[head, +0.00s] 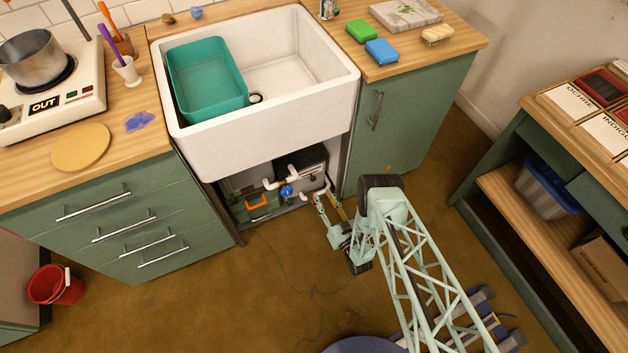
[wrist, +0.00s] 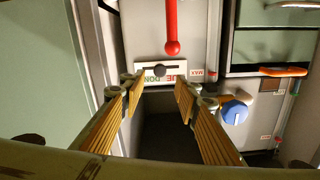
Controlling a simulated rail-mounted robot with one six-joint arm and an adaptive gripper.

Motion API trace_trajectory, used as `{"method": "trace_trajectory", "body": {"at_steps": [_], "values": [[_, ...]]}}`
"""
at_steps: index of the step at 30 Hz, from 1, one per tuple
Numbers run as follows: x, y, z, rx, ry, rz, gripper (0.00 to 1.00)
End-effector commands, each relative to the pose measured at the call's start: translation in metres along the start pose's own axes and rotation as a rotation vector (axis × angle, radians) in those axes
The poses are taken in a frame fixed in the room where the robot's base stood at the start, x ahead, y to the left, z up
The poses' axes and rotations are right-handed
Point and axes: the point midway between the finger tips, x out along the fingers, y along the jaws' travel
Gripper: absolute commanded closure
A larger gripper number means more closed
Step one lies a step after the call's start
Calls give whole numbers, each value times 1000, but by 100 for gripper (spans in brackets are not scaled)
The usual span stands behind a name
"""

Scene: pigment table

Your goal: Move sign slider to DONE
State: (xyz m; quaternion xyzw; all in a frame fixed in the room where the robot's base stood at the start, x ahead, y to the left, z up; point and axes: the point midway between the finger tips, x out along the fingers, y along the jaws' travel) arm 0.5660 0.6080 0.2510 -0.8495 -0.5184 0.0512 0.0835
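The sign slider (wrist: 148,66) is a small white plate with a dark slot, on a grey panel at the top centre of the wrist view. Its round dark knob (wrist: 160,71) sits near the middle of the slot. In the head view, my gripper (head: 325,196) reaches into the cabinet under the sink, where the slider cannot be made out.
A red lever (wrist: 172,35) hangs just above the plate. A blue knob (wrist: 234,112) is right of my right finger, and an orange handle (wrist: 284,71) is farther right. A green cabinet panel (wrist: 35,70) stands close on the left. The white sink (head: 270,125) overhangs the opening.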

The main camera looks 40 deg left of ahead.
Motion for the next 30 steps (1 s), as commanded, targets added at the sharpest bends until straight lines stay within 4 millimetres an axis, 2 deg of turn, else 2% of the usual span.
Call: {"method": "trace_trajectory", "body": {"at_steps": [18, 24, 30], "values": [[81, 0, 1, 0, 1, -1, 71], [96, 0, 1, -1, 0, -1, 71], [102, 0, 0, 0, 0, 0, 71]]}}
